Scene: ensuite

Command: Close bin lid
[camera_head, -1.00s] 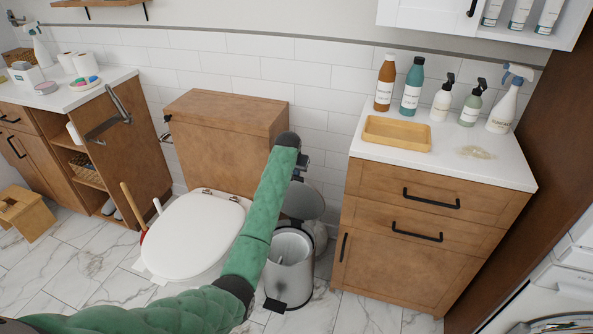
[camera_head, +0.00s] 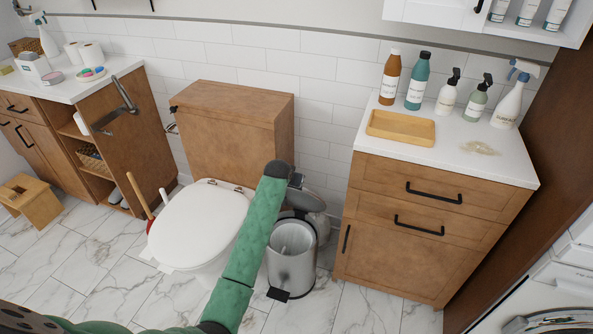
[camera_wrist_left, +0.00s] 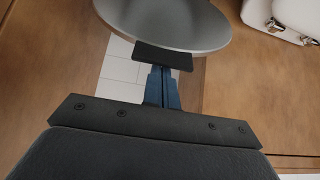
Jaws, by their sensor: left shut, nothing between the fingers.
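The bin (camera_head: 291,262) is a grey metal pedal bin on the floor between the toilet and the wooden cabinet. Its round grey lid (camera_head: 312,201) is open and tilted above the back of the rim, with the white inside showing. My left gripper (camera_head: 297,181) is just above and behind the lid, partly hidden by my green arm. In the left wrist view the lid (camera_wrist_left: 172,22) is at the top, and my shut, empty fingers (camera_wrist_left: 162,85) point at its edge. I cannot tell if they touch it. My right gripper is out of view.
The toilet (camera_head: 203,225) stands left of the bin, with a wooden cistern box (camera_head: 225,130) behind it. The cabinet (camera_head: 420,235) stands close on the right, with bottles and a tray (camera_head: 400,128) on top. The marble floor in front of the bin is clear.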

